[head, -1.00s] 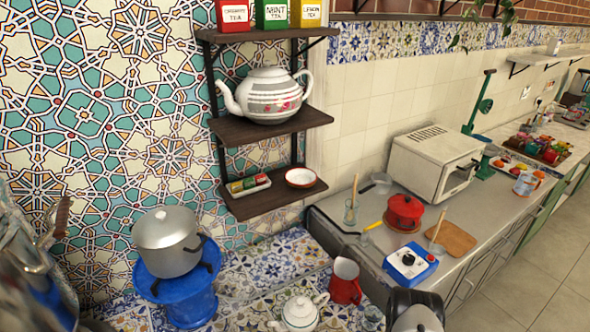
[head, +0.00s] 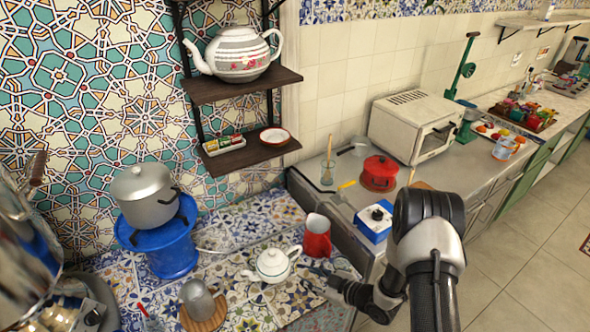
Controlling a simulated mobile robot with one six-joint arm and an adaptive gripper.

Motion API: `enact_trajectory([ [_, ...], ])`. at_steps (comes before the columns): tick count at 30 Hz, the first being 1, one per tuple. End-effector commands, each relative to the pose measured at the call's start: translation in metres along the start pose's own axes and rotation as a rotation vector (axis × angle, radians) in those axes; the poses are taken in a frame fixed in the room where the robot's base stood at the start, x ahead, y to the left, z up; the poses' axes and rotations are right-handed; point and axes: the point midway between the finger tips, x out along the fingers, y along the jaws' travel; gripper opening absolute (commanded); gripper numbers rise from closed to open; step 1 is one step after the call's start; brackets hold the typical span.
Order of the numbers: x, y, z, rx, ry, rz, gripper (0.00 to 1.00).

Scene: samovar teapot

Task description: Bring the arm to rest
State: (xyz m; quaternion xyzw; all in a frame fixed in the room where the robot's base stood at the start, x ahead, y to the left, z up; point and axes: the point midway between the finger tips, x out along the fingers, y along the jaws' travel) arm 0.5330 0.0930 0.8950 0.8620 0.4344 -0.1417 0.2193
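My arm (head: 430,245) comes in at the lower right of the head view, bent, with its forearm low over the tiled counter. My gripper (head: 325,279) is small and dark at the arm's end, pointing left, just right of a white teapot (head: 272,265). It looks apart from the teapot, but I cannot tell for sure. Its fingers are too dark and small to show whether they are open or shut. I see nothing held in it.
A red jug (head: 316,238) stands behind my gripper. A metal pot (head: 146,195) sits on a blue stand at left. A patterned teapot (head: 240,55) is on the shelf. The floor (head: 530,240) at right is clear.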

Motion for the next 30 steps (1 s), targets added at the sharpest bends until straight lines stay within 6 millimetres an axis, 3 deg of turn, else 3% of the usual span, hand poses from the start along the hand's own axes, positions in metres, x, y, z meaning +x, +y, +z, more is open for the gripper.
enact_trajectory([
  [1,-0.005,0.026,-0.013,-0.026,-0.055,0.033,0.32],
  [6,-0.039,0.093,-0.045,-0.033,-0.264,0.157,0.32],
  [10,-0.079,0.128,-0.076,0.001,-0.401,0.262,0.32],
  [15,-0.143,0.148,-0.119,0.096,-0.544,0.398,0.32],
  [19,-0.195,0.142,-0.150,0.201,-0.625,0.490,0.32],
  [23,-0.246,0.117,-0.176,0.328,-0.684,0.560,0.32],
  [26,-0.281,0.087,-0.192,0.439,-0.714,0.597,0.32],
  [30,-0.323,0.033,-0.208,0.599,-0.738,0.614,0.32],
])
